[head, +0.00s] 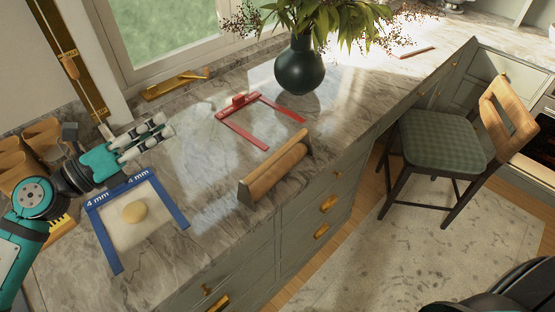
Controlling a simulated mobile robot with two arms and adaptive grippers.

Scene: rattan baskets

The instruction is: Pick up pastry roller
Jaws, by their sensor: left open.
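The pastry roller (276,172) is a wooden cylinder lying in a wooden holder (245,193) near the counter's front edge. My left gripper (168,134) is at the left, above the counter, with its fingers pointing right towards the middle. It is open and empty, apart from the roller and to the left of it. My right gripper does not show.
A blue frame marked 4 mm (112,252) lies at the left with a dough piece (134,212) inside it. A red frame (240,131) lies behind the roller. A dark vase (299,66) with leafy branches stands at the back. A chair (446,136) stands on the floor at right.

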